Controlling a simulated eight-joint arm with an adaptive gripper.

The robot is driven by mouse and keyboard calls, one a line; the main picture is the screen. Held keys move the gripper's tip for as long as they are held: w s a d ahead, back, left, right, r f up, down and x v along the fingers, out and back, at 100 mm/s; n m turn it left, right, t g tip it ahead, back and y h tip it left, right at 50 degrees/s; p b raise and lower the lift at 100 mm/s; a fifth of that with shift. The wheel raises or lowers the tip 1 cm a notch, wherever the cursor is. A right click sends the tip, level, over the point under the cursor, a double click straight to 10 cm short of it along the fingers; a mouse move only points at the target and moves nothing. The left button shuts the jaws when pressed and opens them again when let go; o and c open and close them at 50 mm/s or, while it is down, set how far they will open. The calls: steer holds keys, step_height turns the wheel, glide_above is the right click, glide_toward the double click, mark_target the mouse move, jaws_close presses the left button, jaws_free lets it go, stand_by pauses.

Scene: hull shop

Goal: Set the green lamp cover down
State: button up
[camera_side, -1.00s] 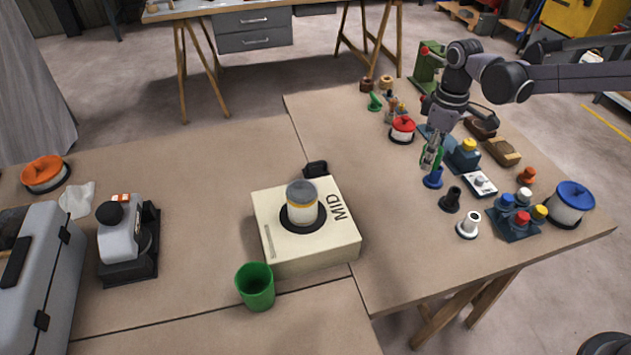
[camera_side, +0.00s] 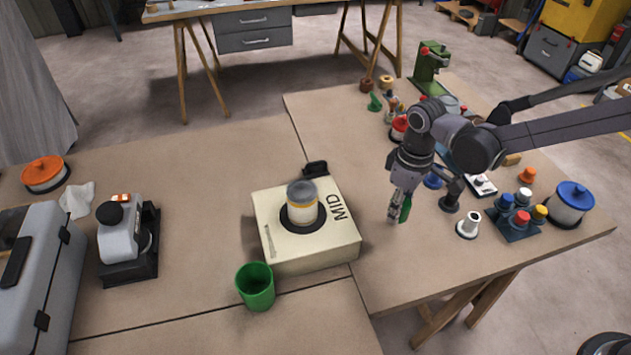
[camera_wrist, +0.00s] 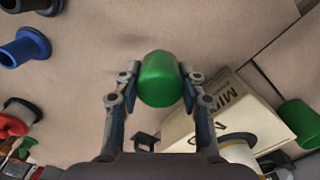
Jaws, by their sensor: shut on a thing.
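The green lamp cover (camera_wrist: 160,80) is a small rounded green piece between my gripper's two fingers in the wrist view. My gripper (camera_side: 397,215) is shut on it. In the side view the lamp cover (camera_side: 405,209) shows beside the fingers, low over the tabletop to the right of the cream box. I cannot tell whether it touches the table. The wrist view shows bare brown tabletop beyond it.
A cream box marked MID (camera_side: 310,250) with a grey-topped jar (camera_side: 302,204) stands left of my gripper. A green cup (camera_side: 256,287) is in front of the box. Black (camera_side: 450,202) and white (camera_side: 468,225) flanged pieces stand to the right.

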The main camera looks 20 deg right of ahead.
mark_target(385, 231)
steer(key=shift+w+a+f, duration=0.1)
steer(key=shift+a+f, duration=0.4)
steer(key=shift+a, duration=0.35)
steer(key=shift+a+f, duration=0.1)
steer(key=shift+f, duration=2)
steer(key=o, duration=0.9)
steer(key=shift+f, duration=0.1)
steer(key=shift+o, duration=0.2)
